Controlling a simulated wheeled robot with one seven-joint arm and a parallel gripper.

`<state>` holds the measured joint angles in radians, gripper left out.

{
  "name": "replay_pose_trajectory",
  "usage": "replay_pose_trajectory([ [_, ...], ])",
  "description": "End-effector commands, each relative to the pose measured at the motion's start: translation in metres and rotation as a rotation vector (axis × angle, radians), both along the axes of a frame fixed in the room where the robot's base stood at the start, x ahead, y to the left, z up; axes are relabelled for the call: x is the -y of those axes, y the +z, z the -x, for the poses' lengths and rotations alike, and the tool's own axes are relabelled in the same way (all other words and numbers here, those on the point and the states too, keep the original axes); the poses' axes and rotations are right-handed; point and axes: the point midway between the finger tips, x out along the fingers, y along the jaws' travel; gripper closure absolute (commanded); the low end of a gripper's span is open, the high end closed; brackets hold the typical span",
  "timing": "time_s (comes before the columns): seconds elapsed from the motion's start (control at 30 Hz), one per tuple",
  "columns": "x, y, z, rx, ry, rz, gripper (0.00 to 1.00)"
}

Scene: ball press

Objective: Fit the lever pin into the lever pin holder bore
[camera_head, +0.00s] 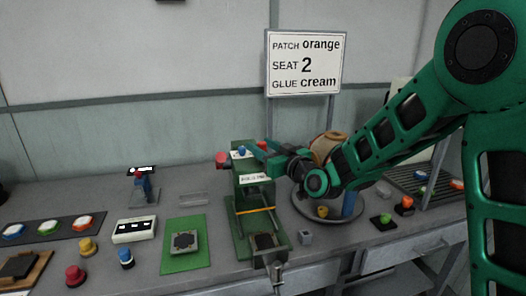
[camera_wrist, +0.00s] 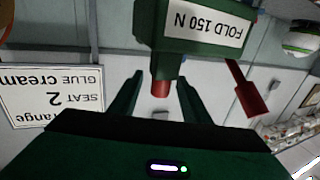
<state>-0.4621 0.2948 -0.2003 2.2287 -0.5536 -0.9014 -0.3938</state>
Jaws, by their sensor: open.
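The green press (camera_head: 250,190) stands mid-bench with a white label on its front. In the wrist view, which is upside down, its green head (camera_wrist: 195,30) reads "FOLD 150 N". My gripper (camera_head: 262,151) is at the top of the press, coming from the right. In the wrist view its open fingers (camera_wrist: 160,82) stand on either side of a short copper-red cylinder (camera_wrist: 161,88) at the press head, with gaps showing. A red paddle-like part (camera_wrist: 247,97) shows beside the head. I cannot tell which part is the lever pin, and its holder bore is not discernible.
A sign (camera_head: 305,62) stands behind the press. A round tray with a tan pot (camera_head: 327,146) is close under my arm on the right. A green mat (camera_head: 185,244), a white box (camera_head: 134,230) and coloured knobs (camera_head: 75,275) lie to the left.

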Motion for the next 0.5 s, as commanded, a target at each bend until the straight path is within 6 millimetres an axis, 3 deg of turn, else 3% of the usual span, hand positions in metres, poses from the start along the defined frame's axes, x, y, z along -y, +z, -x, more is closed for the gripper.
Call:
replay_pose_trajectory([
  [0.27,-0.0011,-0.0002,-0.0021,0.0,-0.001,0.0,0.59],
  [0.43,-0.0012,-0.0001,-0.002,0.0,0.0,0.0,1.0],
  [0.5,-0.0012,0.0,-0.002,0.0,-0.001,0.0,1.0],
])
